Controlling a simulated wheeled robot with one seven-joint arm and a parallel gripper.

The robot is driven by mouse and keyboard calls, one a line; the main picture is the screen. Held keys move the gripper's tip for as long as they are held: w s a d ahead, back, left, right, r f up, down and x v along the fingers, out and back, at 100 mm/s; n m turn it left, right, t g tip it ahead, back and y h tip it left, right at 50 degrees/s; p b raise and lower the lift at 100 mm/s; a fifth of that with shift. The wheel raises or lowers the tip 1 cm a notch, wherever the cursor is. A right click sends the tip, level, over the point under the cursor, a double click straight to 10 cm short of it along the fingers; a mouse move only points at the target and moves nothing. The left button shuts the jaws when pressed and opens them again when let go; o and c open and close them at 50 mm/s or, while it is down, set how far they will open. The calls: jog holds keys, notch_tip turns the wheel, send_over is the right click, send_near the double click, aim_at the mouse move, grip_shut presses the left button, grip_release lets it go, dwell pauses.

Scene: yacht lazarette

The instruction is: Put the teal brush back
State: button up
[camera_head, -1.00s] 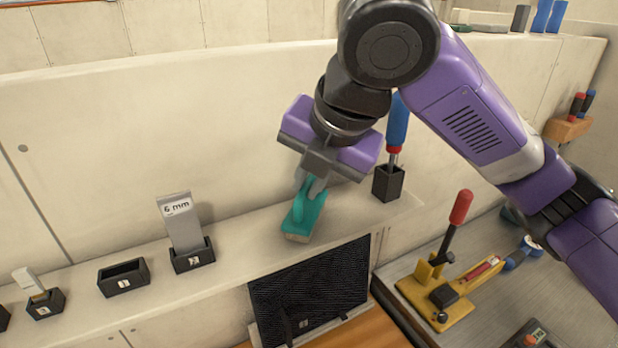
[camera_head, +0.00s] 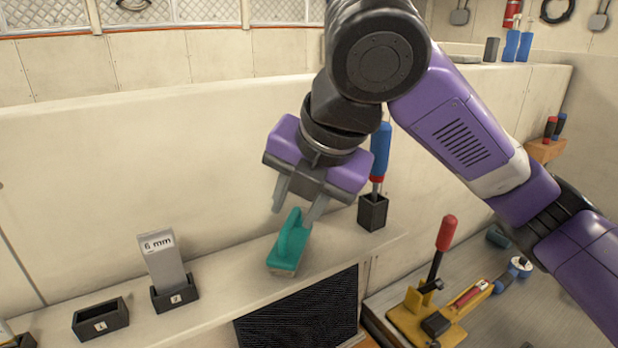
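The teal brush (camera_head: 289,246) rests on the pale shelf (camera_head: 228,272), bristle side down and handle up. My gripper (camera_head: 297,207) is just above and behind it, fingers spread to either side of the handle's top. It is open, and the brush looks free of it. An empty black holder (camera_head: 101,319) with a label stands at the shelf's left. The label is too small to read surely.
A grey block marked "6 mm" (camera_head: 163,262) stands in a black holder. A blue-handled tool (camera_head: 380,152) stands in another holder (camera_head: 373,213) right of the brush. A yellow clamp-like tool with a red handle (camera_head: 439,306) sits on the lower right bench.

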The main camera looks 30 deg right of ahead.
jog(key=b+v, duration=0.1)
jog(key=v, duration=0.8)
jog(key=shift+s+r, duration=0.2)
jog(key=shift+r, duration=0.15)
